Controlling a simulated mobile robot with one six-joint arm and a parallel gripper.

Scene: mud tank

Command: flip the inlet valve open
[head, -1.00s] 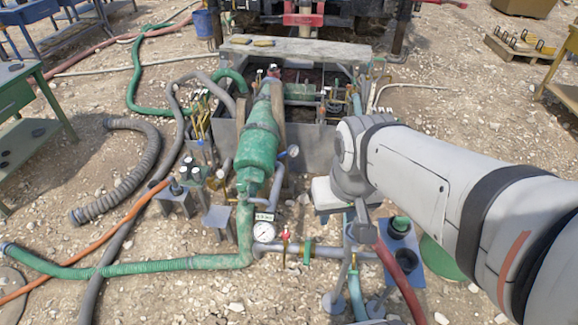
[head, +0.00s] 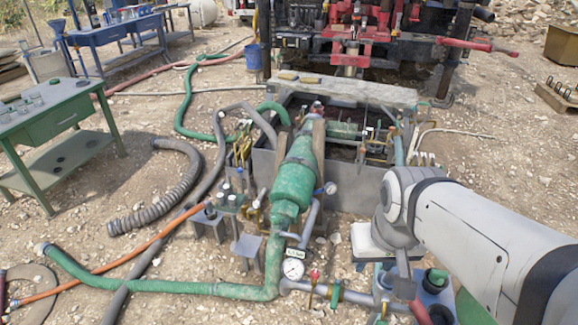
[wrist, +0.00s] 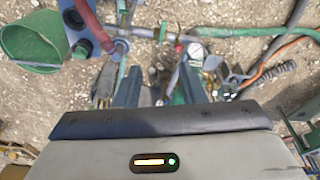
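A pipe runs across the bottom of the head view, with a white round gauge (head: 293,269) above it. A small red-handled valve (head: 314,276) stands on this pipe just right of the gauge, with a green lever or band (head: 335,295) beside it. No label names the inlet valve. The wrist view shows the red handle (wrist: 180,47) and the gauge (wrist: 196,51) beyond my fingers. My gripper (wrist: 158,88) is open, with a gap between its two dark fingers and nothing clearly held. In the head view my arm's wrist hides the fingers.
A green cylinder (head: 291,187) leans up toward the grey mud tank (head: 360,187). A green bucket (wrist: 34,40) and blue stand lie left in the wrist view. Hoses cross the gravel at left, near a green table (head: 55,118).

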